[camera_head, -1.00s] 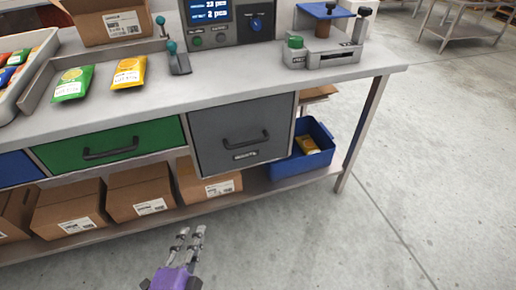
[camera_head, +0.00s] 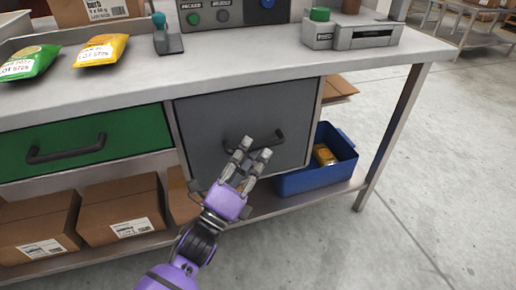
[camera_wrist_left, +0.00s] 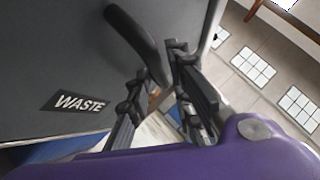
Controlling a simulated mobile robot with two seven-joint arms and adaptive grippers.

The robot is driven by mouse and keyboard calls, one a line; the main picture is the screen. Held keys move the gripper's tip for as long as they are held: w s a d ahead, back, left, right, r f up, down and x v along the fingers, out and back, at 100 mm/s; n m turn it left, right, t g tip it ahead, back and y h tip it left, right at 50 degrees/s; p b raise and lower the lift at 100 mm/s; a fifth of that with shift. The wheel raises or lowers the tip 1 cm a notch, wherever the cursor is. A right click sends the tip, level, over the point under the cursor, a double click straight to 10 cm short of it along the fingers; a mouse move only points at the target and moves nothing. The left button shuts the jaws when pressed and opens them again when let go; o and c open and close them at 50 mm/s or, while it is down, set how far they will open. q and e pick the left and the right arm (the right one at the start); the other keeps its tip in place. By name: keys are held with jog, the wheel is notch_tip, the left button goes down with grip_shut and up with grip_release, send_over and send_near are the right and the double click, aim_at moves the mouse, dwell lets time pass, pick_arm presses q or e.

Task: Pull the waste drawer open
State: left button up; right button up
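The waste drawer (camera_head: 215,120) is a grey front under the right end of the bench and looks shut. Its dark bar handle (camera_head: 277,137) is partly covered by my left gripper (camera_head: 254,149) in the head view. In the left wrist view, the drawer front (camera_wrist_left: 50,50) carries a WASTE label (camera_wrist_left: 79,103). There the handle (camera_wrist_left: 137,38) reaches toward the gap between the fingers of my left gripper (camera_wrist_left: 158,98). The fingers are apart; I cannot tell whether they touch the handle. My right gripper is not in view.
A green drawer (camera_head: 85,143) is left of the waste drawer. A blue bin (camera_head: 318,178) and cardboard boxes (camera_head: 122,208) stand on the lower shelf. Floor to the right is clear.

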pick_arm(q)
jog(key=shift+x, duration=1.3)
grip_shut()
